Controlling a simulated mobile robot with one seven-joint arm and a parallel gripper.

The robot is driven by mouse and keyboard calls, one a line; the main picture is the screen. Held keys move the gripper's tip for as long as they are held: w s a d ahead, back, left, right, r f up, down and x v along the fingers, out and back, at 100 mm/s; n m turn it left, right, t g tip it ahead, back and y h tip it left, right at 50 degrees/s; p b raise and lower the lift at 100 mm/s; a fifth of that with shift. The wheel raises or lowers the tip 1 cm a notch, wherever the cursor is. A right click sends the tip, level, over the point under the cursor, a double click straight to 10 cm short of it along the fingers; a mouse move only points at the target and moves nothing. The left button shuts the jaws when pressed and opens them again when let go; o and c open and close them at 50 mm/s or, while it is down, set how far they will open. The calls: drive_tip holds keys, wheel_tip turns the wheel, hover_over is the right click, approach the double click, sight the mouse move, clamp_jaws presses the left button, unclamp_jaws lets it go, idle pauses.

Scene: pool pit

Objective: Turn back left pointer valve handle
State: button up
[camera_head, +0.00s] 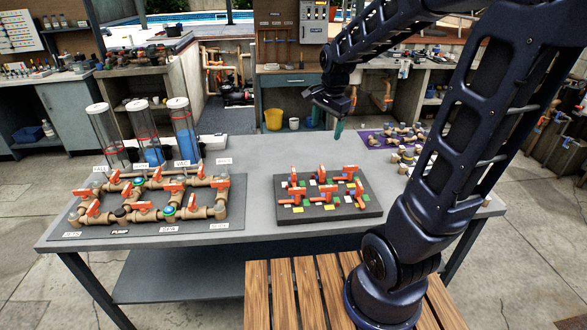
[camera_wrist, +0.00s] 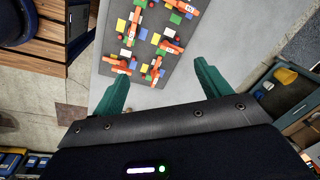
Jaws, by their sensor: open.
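A dark board (camera_head: 330,211) on the grey table carries several orange pointer valve handles in two rows, with coloured squares around them. The back left pointer valve handle (camera_head: 293,175) stands at the board's far left corner. My gripper (camera_head: 338,130) hangs above and behind the board, towards its right side, apart from every handle. In the wrist view, the teal fingers of my gripper (camera_wrist: 163,72) are spread and empty. The board (camera_wrist: 118,68) shows beyond them with several orange handles; I cannot tell for sure which one is the back left there.
A pipe assembly (camera_head: 150,205) with orange handles stands at the table's left, with clear cylinders (camera_head: 183,135) behind it. Brass fittings on a purple mat (camera_head: 376,138) lie at the right. Bare grey table (camera_head: 258,170) separates the pipe assembly from the board.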

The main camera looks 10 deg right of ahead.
sight(294, 170)
drive_tip(key=w+a+f+m+g, duration=0.2)
drive_tip(key=w+a+f+m, duration=0.55)
drive_tip(key=a+f, duration=0.2)
drive_tip(key=shift+h, duration=0.3)
wheel_tip(294, 170, down, 11)
drive_tip(key=shift+w+d+f, duration=0.1)
drive_tip(key=shift+f, duration=0.1)
drive_tip(key=c, duration=1)
